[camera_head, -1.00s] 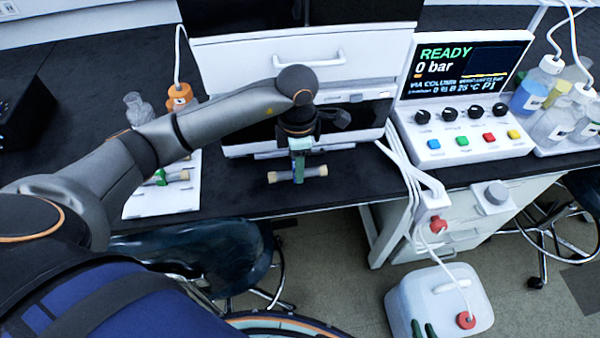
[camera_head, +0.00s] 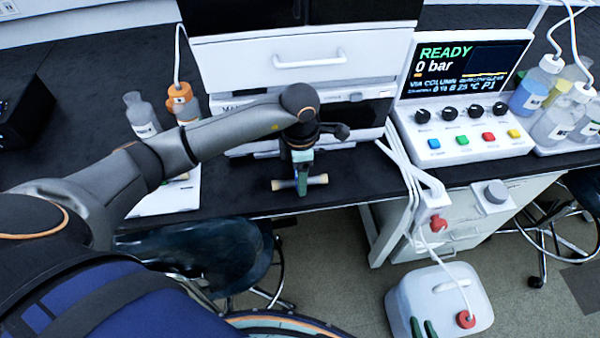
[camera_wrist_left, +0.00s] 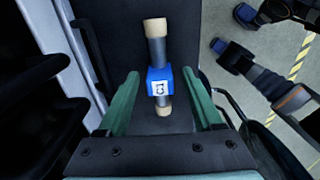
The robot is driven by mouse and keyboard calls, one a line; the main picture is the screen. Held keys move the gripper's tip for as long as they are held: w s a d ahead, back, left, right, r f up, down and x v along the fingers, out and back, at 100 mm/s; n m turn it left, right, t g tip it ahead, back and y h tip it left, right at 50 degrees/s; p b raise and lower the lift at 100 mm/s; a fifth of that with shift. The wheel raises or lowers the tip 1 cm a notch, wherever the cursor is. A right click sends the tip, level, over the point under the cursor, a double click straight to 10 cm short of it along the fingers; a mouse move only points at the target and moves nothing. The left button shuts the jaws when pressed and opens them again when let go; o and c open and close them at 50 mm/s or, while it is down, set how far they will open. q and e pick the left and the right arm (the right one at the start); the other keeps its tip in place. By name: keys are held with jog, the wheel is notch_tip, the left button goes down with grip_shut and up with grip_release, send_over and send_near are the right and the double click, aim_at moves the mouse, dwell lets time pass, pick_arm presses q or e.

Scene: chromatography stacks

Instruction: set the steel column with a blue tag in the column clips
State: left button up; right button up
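The steel column (camera_wrist_left: 157,48) with its blue tag (camera_wrist_left: 160,83) and tan ends lies between the green fingers of my left gripper (camera_wrist_left: 161,72) in the left wrist view. A gap shows on each side, so the gripper looks open. In the head view my left gripper (camera_head: 303,185) is low over the bench front and hides the middle of the column (camera_head: 283,185); the tag is hidden there. The column looks level, close to the black bench top. I cannot make out the column clips. The two fingertips of my right gripper (camera_head: 424,328) show apart at the bottom edge.
White instrument drawers (camera_head: 300,60) stand just behind the left gripper. A control panel (camera_head: 465,140) and bottles (camera_head: 560,110) are to the right. A white mat (camera_head: 150,203) lies left, partly behind my arm. A white jug (camera_head: 450,290) is on the floor.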

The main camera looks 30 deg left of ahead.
pick_arm(q)
jog(key=shift+r, duration=0.15)
notch_tip(320, 180, up, 12)
dwell(0.5)
dwell(0.3)
